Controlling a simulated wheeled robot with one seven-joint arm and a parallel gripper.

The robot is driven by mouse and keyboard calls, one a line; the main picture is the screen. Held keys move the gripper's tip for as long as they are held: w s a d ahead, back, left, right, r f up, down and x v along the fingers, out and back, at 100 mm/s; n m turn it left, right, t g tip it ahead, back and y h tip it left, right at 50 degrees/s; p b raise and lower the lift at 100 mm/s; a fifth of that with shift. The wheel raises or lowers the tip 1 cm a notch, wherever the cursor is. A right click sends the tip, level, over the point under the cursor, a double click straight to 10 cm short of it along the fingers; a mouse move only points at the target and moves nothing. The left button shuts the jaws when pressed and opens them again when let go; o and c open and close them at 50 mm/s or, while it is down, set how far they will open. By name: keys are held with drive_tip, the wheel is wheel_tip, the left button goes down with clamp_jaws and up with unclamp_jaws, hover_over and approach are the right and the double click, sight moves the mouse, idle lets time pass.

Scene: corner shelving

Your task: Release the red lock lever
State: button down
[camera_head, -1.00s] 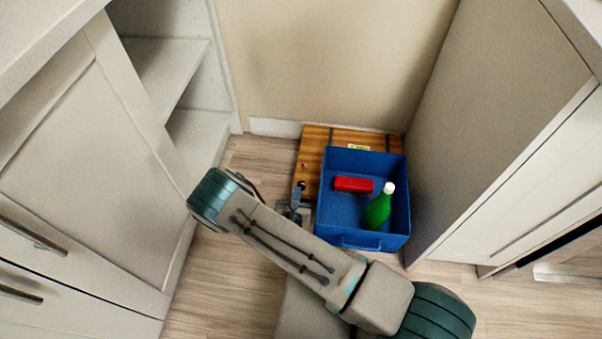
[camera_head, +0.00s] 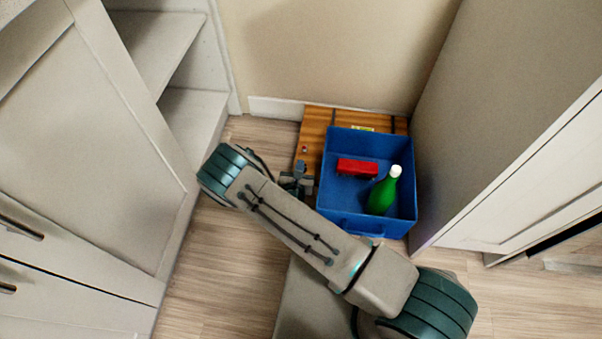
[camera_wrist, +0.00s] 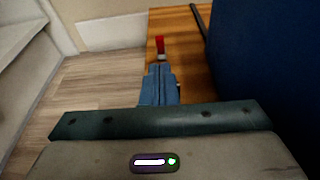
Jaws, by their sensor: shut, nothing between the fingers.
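The red lock lever (camera_wrist: 160,45) stands up as a narrow red piece at the left edge of a wooden crate (camera_wrist: 180,30) in the wrist view. In the head view only a small red spot (camera_head: 305,149) shows at the crate's left edge. My gripper (camera_wrist: 160,68) is shut and empty, with its blue fingers pointing at the lever. Its tips overlap the lever's lower end in the wrist view; I cannot tell if they touch. In the head view my gripper (camera_head: 301,165) is beside the crate's left edge, partly hidden by my arm.
A blue bin (camera_head: 368,228) sits on the crate, holding a red object (camera_head: 357,167) and a green bottle (camera_head: 382,191). Its wall is close on the gripper's right. Cabinets stand left and right, with a wall behind. Open floor (camera_head: 230,250) lies left of the crate.

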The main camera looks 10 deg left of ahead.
sight(304, 147)
drive_tip(key=b+x, duration=0.2)
drive_tip(key=x, duration=0.3)
drive_tip(key=shift+w, duration=0.25)
